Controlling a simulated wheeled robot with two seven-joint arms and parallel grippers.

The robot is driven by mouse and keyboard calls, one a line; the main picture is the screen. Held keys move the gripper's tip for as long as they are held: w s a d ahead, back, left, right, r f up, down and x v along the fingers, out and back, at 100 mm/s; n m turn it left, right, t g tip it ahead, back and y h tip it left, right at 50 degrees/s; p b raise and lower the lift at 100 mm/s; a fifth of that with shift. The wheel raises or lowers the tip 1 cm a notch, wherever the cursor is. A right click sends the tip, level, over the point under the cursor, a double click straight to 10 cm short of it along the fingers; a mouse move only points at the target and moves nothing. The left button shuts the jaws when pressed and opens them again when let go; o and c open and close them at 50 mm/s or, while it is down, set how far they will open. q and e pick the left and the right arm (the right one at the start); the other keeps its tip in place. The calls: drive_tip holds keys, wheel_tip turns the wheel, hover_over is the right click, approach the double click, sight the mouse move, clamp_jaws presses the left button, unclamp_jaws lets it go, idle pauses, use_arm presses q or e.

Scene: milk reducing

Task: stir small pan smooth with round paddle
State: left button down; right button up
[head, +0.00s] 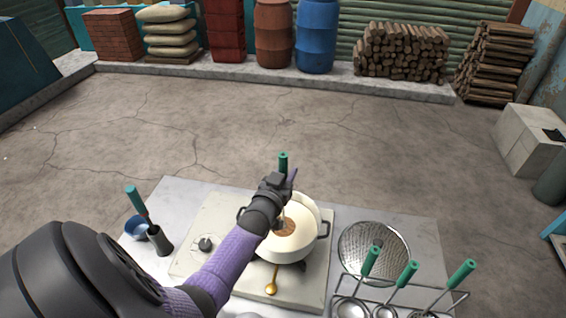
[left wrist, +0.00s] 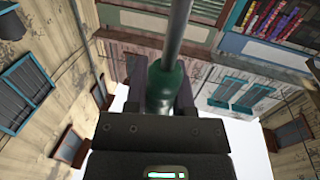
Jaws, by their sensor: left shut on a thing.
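A small cream pan (head: 296,243) with dark side handles stands on the pale hot plate (head: 196,265). My left gripper (head: 283,180) is over the pan, shut on the green handle (head: 283,160) of an upright tool. In the left wrist view the green handle (left wrist: 166,90) sits between the fingers and a grey shaft runs from it. A round brown patch (head: 287,228) shows inside the pan, below the gripper; I cannot tell whether it is the paddle head or the contents. My arm hides part of the pan's left side. My right gripper is not in view.
A rack (head: 402,292) of green-handled tools and a round perforated metal disc (head: 372,252) lie to the right. A golden spoon (head: 272,284) lies in front of the pan. A blue cup (head: 137,227) and a dark holder (head: 159,240) stand at the left.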

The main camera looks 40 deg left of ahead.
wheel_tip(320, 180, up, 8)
drive_tip(key=p, duration=0.8)
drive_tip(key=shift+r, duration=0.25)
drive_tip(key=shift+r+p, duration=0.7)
drive_tip(key=shift+p, duration=0.25)
